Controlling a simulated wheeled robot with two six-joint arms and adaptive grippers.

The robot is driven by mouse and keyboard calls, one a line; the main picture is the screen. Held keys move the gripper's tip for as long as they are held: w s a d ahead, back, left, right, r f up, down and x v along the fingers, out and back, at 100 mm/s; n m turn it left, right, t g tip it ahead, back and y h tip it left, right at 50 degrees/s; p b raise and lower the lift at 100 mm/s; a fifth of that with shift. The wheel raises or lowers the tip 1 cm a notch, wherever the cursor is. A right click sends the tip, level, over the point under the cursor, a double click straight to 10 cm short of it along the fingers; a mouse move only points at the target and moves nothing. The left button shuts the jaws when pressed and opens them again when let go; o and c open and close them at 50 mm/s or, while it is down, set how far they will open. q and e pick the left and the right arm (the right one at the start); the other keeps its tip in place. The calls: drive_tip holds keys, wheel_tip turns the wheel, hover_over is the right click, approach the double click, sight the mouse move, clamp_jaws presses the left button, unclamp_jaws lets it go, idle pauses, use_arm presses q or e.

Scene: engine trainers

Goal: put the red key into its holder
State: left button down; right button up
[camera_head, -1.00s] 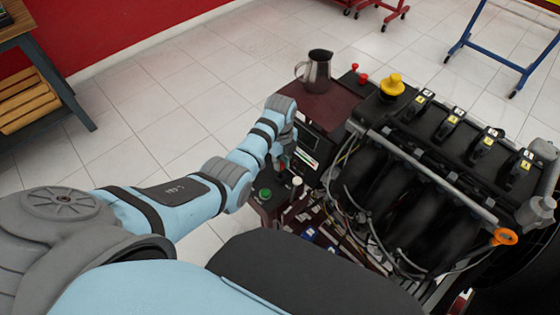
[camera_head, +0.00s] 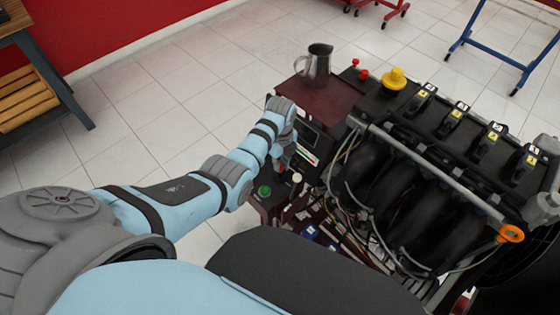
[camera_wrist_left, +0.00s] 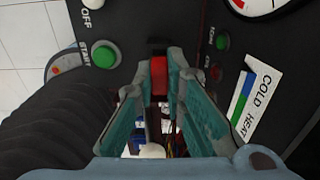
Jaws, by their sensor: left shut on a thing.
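My left gripper (camera_head: 284,160) is at the control panel on the left side of the engine trainer. In the left wrist view its two teal fingers (camera_wrist_left: 159,85) are shut on the red key (camera_wrist_left: 159,77), which shows as a red block between the fingertips. A dark piece lies just beyond the key against the black panel (camera_wrist_left: 130,22). I cannot tell the holder apart there, nor whether the key touches it. In the head view the key is hidden by the gripper. My right gripper is not in view.
A green START button (camera_wrist_left: 103,54) lies left of the fingers, and a smaller green button (camera_wrist_left: 222,39) lies right. A COLD/HEAT label (camera_wrist_left: 251,97) is at the right. The engine (camera_head: 440,165) stands right of the arm; a metal jug (camera_head: 318,66) stands behind the panel.

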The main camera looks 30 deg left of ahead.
use_arm(q)
drive_tip(key=shift+f, duration=0.45)
drive_tip(key=shift+f, duration=0.1)
drive_tip(key=shift+f+b, duration=0.6)
drive_tip(key=shift+b, duration=0.05)
drive_tip(key=c, duration=1.6)
unclamp_jaws()
drive_tip(key=shift+o, duration=0.7)
drive_tip(key=shift+o, duration=1.1)
